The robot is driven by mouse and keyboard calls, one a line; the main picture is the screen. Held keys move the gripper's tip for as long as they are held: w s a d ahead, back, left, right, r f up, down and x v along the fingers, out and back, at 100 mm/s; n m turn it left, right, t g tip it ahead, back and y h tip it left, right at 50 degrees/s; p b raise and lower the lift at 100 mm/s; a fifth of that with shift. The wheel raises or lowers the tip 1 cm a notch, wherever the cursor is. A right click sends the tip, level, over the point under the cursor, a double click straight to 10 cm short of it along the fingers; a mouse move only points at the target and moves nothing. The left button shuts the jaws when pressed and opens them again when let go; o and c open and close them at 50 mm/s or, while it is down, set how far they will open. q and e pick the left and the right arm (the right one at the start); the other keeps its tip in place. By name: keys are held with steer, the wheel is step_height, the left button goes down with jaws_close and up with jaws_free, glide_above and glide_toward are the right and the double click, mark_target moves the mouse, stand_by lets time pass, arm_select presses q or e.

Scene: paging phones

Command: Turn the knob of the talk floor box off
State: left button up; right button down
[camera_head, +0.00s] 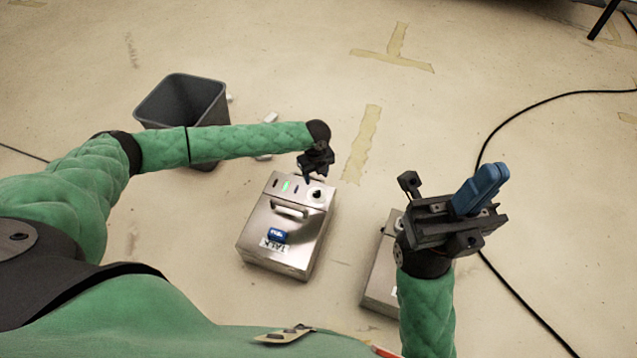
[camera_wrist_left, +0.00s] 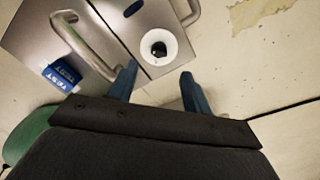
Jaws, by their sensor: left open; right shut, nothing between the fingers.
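My left gripper (camera_head: 307,179) is over the box's far edge, close to the knob. In its wrist view the open blue fingers (camera_wrist_left: 157,75) stand on either side of the dial's near edge, apart from the knob. My right gripper (camera_head: 482,188) is shut and empty.
A second silver box (camera_head: 381,275) is partly hidden by my right arm. A grey bin (camera_head: 181,101) stands behind my left arm. The talk box has a raised handle (camera_head: 290,210) and a blue tag (camera_head: 278,235). A black cable (camera_head: 540,104) runs along the right floor.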

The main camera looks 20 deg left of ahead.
mark_target(317, 193)
arm_select(q)
steer(key=shift+f+b, duration=1.25)
steer(key=shift+f, duration=2.65)
steer(key=shift+c, duration=0.4)
steer(key=c, duration=0.9)
